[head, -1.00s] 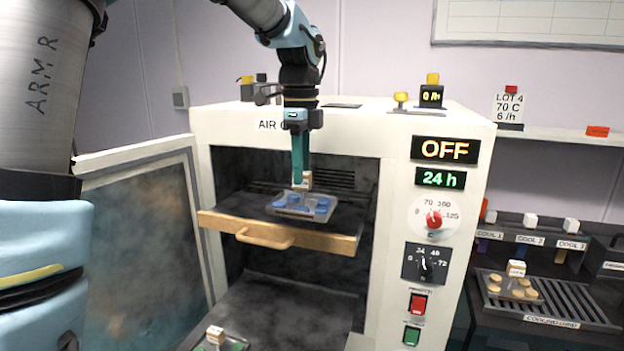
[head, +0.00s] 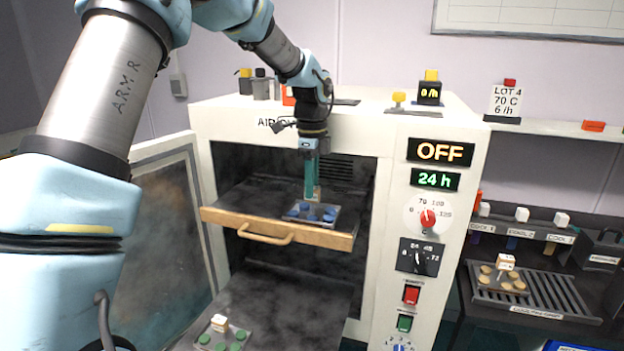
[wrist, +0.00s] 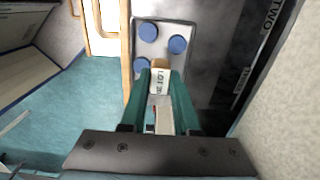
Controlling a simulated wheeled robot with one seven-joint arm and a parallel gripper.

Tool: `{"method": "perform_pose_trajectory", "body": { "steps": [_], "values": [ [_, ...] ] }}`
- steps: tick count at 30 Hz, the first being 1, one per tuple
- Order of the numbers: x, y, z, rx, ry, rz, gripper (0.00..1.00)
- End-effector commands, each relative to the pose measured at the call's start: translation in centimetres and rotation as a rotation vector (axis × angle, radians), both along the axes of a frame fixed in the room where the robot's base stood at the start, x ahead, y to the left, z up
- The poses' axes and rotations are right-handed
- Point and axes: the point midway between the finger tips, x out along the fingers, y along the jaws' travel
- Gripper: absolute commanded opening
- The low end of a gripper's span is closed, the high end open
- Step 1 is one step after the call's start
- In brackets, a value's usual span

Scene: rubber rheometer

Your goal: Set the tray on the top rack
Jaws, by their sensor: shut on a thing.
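The tray (head: 320,213) is a small grey plate with several blue discs and an upright handle block labelled LOT. It is over the right front part of the top rack (head: 248,203), a dark shelf with a wooden front edge, pulled out of the oven. I cannot tell whether the tray touches the rack. My gripper (head: 312,190) comes down from above and is shut on the tray's handle block. In the wrist view the tray (wrist: 163,40) lies beyond my fingers (wrist: 160,103), which hide part of it.
The oven (head: 400,130) stands open, its door (head: 165,230) swung left. A tray with green discs (head: 222,342) is on the lower surface. A tray with tan discs (head: 500,285) sits on the cooling grid (head: 555,295) at right. The top rack's left side is clear.

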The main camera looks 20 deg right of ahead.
Motion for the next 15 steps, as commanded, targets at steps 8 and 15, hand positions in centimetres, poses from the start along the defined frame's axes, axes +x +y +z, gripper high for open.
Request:
{"method": "perform_pose_trajectory", "body": {
  "steps": [8, 15],
  "values": [
    [0.26, -0.19, -0.19, -0.002, -0.004, 0.001, 0.00],
    [0.24, -0.17, -0.59, -0.001, -0.003, 0.001, 0.32]
  ]
}}
